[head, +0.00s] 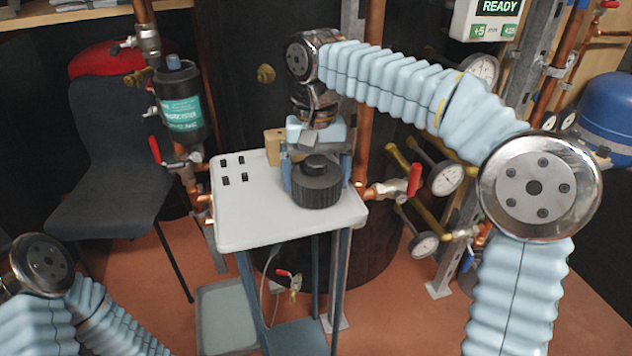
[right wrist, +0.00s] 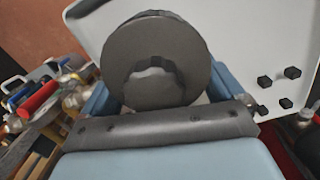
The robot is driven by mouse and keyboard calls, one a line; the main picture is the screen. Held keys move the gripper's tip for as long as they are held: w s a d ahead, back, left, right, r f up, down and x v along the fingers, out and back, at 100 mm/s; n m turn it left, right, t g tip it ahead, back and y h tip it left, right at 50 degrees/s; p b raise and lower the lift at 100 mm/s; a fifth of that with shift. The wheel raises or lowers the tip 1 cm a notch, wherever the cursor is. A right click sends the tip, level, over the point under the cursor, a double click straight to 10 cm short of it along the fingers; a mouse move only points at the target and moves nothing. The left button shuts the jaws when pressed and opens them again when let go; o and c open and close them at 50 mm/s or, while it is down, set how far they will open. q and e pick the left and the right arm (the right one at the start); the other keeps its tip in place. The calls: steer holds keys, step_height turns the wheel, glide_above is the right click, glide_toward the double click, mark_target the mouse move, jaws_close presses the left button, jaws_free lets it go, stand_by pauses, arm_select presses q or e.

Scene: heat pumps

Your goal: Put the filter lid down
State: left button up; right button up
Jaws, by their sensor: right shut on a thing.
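The filter lid (head: 317,188) is a dark, ribbed round cap with a raised hub. It is between the two blue fingers of my right gripper (head: 317,175), which is shut on it. The lid is at the front right part of the white tabletop (head: 245,225); I cannot tell if it touches the surface. In the right wrist view the lid (right wrist: 155,60) fills the space between the fingers (right wrist: 165,95). The filter body (head: 182,105), black with a teal label, stands on the pipe at left. My left arm shows at lower left, its gripper out of view.
Several small black pegs (head: 232,170) stand on the tabletop's left part, and a wooden block (head: 275,146) is at its back edge. Copper pipes, gauges (head: 445,178) and a red-handled valve (head: 414,180) are close on the right. A dark chair (head: 120,150) stands at left.

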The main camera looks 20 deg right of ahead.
steer(key=shift+s+f, duration=0.1)
steer(key=shift+f, duration=0.65)
steer(key=shift+f, duration=0.1)
steer(key=shift+s+a+f+b, duration=0.1)
steer(key=shift+f+b, duration=0.1)
steer(key=shift+f, duration=0.15)
steer(key=shift+s+f+b, duration=0.1)
steer(key=shift+f+b, duration=0.05)
steer(key=shift+f, duration=0.15)
steer(key=o, duration=1)
steer(key=shift+f, duration=0.1)
steer(key=r+p, duration=0.1)
steer(key=r, duration=0.3)
steer(key=r+p, duration=0.2)
steer(key=r, duration=0.3)
steer(key=w+r+p, duration=0.1)
steer(key=r, duration=0.3)
steer(key=shift+r, duration=0.4)
